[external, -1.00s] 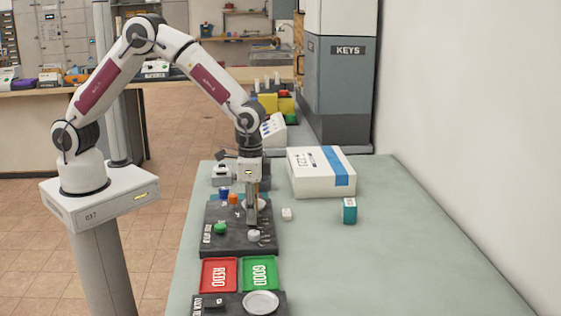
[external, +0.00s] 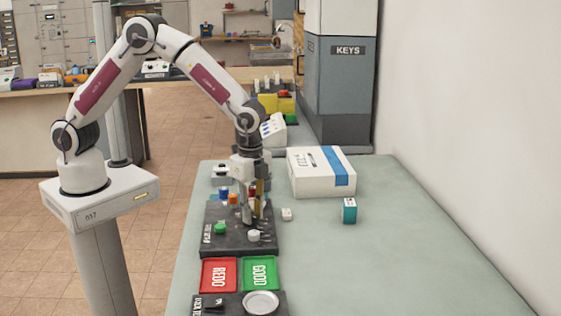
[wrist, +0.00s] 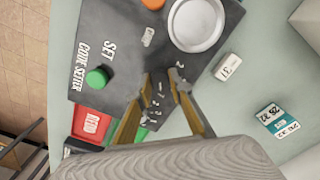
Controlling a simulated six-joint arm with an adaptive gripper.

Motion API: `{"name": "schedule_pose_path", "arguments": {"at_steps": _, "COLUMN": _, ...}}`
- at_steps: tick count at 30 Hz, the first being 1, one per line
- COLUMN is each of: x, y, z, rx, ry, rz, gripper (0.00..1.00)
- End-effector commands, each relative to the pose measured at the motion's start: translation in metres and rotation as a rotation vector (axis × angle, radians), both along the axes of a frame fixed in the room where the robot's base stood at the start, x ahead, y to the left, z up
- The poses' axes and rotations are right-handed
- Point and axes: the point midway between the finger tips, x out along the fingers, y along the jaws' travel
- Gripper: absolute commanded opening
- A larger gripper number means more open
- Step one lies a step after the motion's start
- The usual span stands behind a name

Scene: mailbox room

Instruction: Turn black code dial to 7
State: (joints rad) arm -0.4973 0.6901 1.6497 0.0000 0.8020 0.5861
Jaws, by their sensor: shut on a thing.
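The dark code setter panel (external: 212,243) lies on the table, its printed name (wrist: 80,70) readable in the wrist view. My gripper (external: 256,222) points down over the panel's right part. The dial is mostly hidden by the fingertips. Small white numerals (wrist: 155,97) show beside them, partly covered. I cannot tell which number the dial points to. A green button (wrist: 97,77) also sits on the panel, apart from the fingers.
A silver dish (wrist: 196,24) and an orange piece (external: 233,199) are on the panel. Red (external: 218,274) and green (external: 259,272) trays lie in front. A small white block (external: 287,214), teal box (external: 349,210) and white carton (external: 310,180) stand right. The table's right front is clear.

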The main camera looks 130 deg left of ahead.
Motion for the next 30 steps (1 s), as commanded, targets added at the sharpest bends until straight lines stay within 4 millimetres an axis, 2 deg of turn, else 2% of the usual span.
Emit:
{"name": "schedule_pose_path", "arguments": {"at_steps": 15, "x": 0.0005, "y": 0.0002, "z": 0.0008, "rx": 0.001, "ry": -0.001, "rz": -0.028, "gripper": 0.00}}
{"name": "schedule_pose_path", "arguments": {"at_steps": 16, "x": 0.0005, "y": 0.0002, "z": 0.0008, "rx": 0.001, "ry": -0.001, "rz": -0.028, "gripper": 0.23}}
{"name": "schedule_pose_path", "arguments": {"at_steps": 18, "x": 0.0005, "y": 0.0002, "z": 0.0008, "rx": 0.001, "ry": -0.001, "rz": -0.027, "gripper": 0.37}}
{"name": "schedule_pose_path", "arguments": {"at_steps": 30, "x": 0.0003, "y": 0.0001, "z": 0.0015, "rx": 0.000, "ry": -0.001, "rz": -0.027, "gripper": 0.37}}
